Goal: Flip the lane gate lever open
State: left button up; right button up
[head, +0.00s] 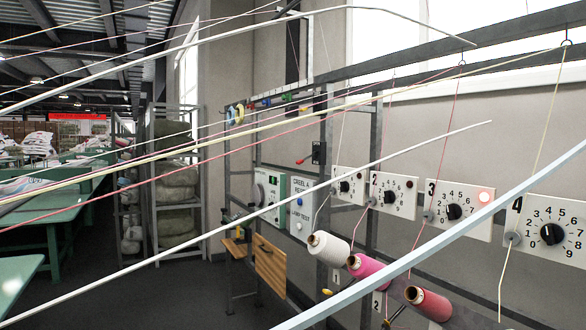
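A small lever with a red knob (299,162) sticks out to the left of a dark box (318,152) on the grey metal frame. It may be the lane gate lever; no label is readable on it. The lever looks close to level, tilted slightly. I cannot tell whether the gate is open. Neither of my grippers shows in the head view, and nothing touches the lever.
Numbered dial panels, including panel 3 (457,210) with a lit red lamp, line the frame. White (329,249), pink (375,272) and red (428,303) yarn cones stand below. Yarns and long pale bars cross in front. Green tables (40,222) stand left, with dark floor between.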

aim_at(299, 162)
jog(key=i+j+u, duration=0.1)
jog(key=i+j, duration=1.15)
jog(key=i, duration=0.15)
jog(key=i+j+u, duration=0.15)
jog(key=i+j, duration=0.5)
jog(key=i+l, duration=0.05)
jog(key=i, duration=0.05)
